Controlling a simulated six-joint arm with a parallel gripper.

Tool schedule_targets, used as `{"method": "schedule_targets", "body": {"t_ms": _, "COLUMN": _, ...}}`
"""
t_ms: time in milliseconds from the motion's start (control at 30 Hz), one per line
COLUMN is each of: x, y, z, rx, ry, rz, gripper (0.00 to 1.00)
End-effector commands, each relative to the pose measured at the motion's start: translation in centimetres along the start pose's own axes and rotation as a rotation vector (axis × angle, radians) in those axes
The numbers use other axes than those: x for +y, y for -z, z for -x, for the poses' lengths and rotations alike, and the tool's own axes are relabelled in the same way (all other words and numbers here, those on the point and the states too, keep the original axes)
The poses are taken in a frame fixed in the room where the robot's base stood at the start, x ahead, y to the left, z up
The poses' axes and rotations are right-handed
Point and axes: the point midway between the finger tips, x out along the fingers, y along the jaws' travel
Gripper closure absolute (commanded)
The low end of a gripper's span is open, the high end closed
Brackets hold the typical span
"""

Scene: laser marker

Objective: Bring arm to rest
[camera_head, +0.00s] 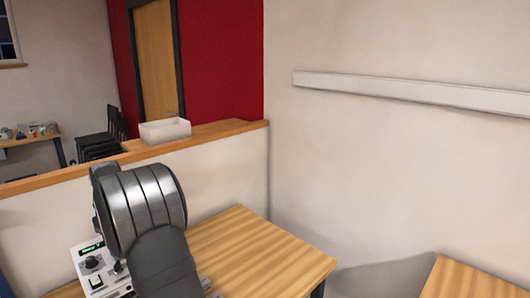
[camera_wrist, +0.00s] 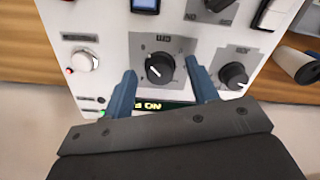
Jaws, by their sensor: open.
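My gripper (camera_wrist: 163,85) shows in the wrist view with two blue fingers spread apart. Its fingertips are on either side of a black rotary knob (camera_wrist: 159,68) on a white control panel (camera_wrist: 112,45). A gap shows between the fingers and the knob, and I cannot tell whether they touch the panel. A small lit display (camera_wrist: 150,106) shows between the fingers, partly covered by the gripper body. In the head view my arm stands over the wooden table, and the control panel (camera_head: 96,279) shows at its left. My gripper's fingers are hidden there behind my arm.
The wooden table (camera_head: 270,250) is bare right of my arm. A low partition (camera_head: 220,170) with a wooden ledge stands behind, carrying a white tray (camera_head: 165,131). Another table (camera_head: 470,280) is at the lower right. Another black knob (camera_wrist: 233,75) and a silver button (camera_wrist: 85,61) flank the gripper.

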Motion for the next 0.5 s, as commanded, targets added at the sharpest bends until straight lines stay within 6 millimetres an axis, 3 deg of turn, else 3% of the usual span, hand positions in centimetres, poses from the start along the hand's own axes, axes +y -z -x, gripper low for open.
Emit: {"method": "schedule_targets", "body": {"t_ms": 500, "x": 0.0, "y": 0.0, "z": 0.02, "rx": 0.0, "ry": 0.0, "rz": 0.42, "gripper": 0.46}}
